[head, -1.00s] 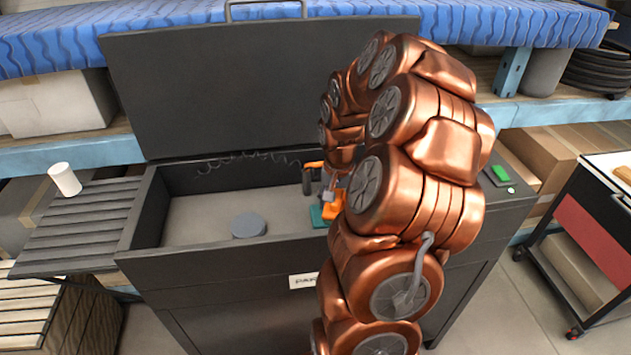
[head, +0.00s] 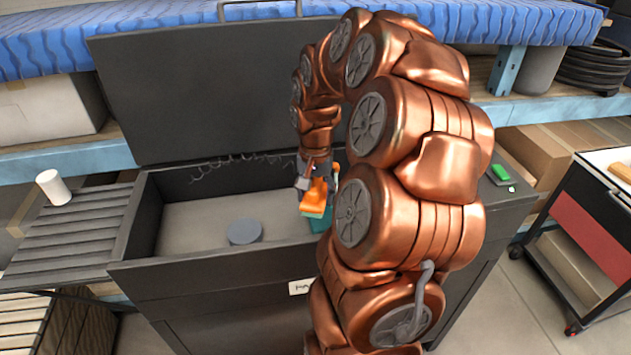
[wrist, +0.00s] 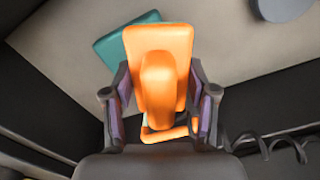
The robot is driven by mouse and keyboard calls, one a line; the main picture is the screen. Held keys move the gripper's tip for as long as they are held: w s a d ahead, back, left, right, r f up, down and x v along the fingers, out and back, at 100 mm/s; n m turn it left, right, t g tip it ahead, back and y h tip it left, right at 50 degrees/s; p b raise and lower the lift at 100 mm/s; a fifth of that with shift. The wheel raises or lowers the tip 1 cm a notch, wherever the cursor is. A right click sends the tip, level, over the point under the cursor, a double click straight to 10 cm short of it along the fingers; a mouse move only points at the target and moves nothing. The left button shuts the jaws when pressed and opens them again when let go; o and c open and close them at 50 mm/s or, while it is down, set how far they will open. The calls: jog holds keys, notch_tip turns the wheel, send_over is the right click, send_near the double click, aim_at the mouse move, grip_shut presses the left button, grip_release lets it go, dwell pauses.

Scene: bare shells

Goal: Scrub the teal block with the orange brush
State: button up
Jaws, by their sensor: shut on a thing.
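The orange brush (head: 314,197) is in my gripper (head: 317,178), inside the open dark bin. In the wrist view my gripper (wrist: 160,112) is shut on the brush (wrist: 158,68), one finger on each side of its raised handle. The teal block (head: 318,222) lies on the bin floor, partly behind the brush and my arm. In the wrist view the teal block (wrist: 112,46) shows out past the brush's left and far edges; the brush covers the rest. I cannot tell whether the brush touches the block.
A grey round disc (head: 244,231) lies on the bin floor left of the block; it also shows in the wrist view (wrist: 284,8). The bin's front wall (head: 200,272) and raised lid (head: 200,100) bound the space. A white cylinder (head: 53,187) stands on the left slatted shelf.

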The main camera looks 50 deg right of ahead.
aim_at(316, 184)
jog(key=shift+r, duration=1.7)
jog(key=shift+r, duration=0.1)
